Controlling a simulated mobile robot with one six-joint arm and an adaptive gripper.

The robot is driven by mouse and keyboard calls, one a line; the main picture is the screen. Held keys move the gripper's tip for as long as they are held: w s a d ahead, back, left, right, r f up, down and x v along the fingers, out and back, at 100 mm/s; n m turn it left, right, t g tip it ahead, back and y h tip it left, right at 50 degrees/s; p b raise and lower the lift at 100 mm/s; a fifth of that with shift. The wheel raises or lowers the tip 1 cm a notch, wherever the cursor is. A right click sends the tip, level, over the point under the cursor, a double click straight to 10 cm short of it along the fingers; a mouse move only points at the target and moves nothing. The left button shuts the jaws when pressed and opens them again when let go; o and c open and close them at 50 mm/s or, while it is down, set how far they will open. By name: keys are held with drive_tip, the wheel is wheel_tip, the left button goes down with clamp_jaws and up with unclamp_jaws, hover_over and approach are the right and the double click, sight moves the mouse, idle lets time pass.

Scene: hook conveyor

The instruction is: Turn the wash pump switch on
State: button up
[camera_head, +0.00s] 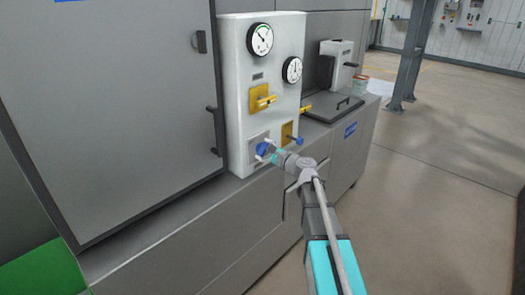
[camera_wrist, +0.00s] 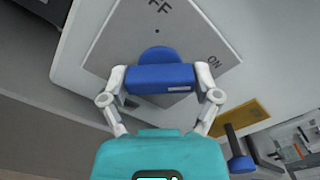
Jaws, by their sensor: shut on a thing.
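The wash pump switch (camera_head: 262,149) is a blue handle on a grey plate, low on the white panel (camera_head: 237,95). In the wrist view the blue handle (camera_wrist: 160,76) lies crosswise on the plate (camera_wrist: 112,50), between the words OFF at the top and ON at the right. My gripper (camera_wrist: 161,80) is shut on the handle, with one pale finger against each end. In the head view my gripper (camera_head: 266,153) reaches the switch from the lower right and partly hides it. The handle's back side is hidden.
Above the switch are a yellow handle (camera_head: 262,98) and two round gauges (camera_head: 260,39). A yellow plate with a blue handle (camera_head: 298,140) sits close on the right. A tall grey cabinet door (camera_head: 120,110) stands at left. Open floor (camera_head: 440,190) lies at right.

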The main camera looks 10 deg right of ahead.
drive_tip(key=o, duration=1)
drive_tip(key=shift+s+f, duration=0.1)
drive_tip(key=shift+f, duration=0.05)
drive_tip(key=shift+c, duration=0.2)
drive_tip(key=v, duration=1.2)
